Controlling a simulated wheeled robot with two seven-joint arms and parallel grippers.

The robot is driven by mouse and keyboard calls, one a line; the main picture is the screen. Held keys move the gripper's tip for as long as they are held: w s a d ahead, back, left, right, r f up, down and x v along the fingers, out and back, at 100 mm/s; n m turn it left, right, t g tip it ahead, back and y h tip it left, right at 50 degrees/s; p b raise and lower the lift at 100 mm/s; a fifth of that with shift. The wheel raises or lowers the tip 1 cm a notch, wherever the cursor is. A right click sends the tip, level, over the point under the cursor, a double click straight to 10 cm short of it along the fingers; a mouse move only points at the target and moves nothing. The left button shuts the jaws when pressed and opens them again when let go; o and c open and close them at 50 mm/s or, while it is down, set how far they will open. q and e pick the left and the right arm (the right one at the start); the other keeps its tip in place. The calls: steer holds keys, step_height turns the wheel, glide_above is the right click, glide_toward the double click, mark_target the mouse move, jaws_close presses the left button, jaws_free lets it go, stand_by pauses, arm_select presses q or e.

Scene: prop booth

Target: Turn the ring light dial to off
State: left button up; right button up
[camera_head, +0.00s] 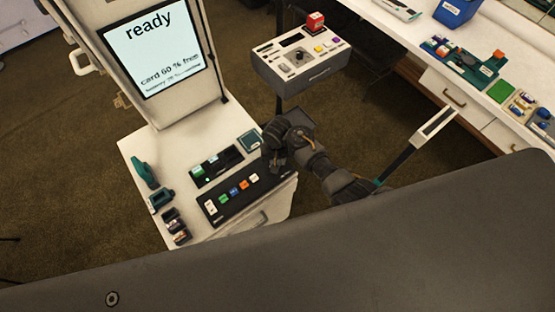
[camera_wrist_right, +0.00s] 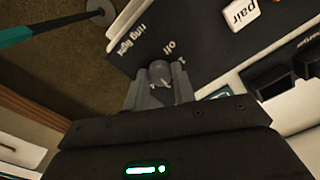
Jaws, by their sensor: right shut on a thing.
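The ring light dial (camera_wrist_right: 160,72) is a small grey knob on a dark control panel (camera_wrist_right: 215,50), beside printed words "ring light" and "off" and a "1". In the right wrist view the two fingers of my right gripper (camera_wrist_right: 161,88) stand on either side of the dial and are shut on it. In the head view the panel (camera_head: 228,211) lies on a white counter, and my right gripper (camera_head: 274,158) is over its right end, hiding the dial. The dial's exact pointing direction is hard to tell. My left gripper is not in view.
A screen (camera_head: 152,47) reading "ready" stands at the back. A grey control box (camera_head: 318,79) stands apart behind my right arm.

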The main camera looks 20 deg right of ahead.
steer(key=n, duration=1.1)
steer(key=shift+n, duration=0.4)
steer(key=n, duration=1.2)
stand_by(0.4)
steer(key=o, duration=1)
steer(key=shift+a+r, duration=0.1)
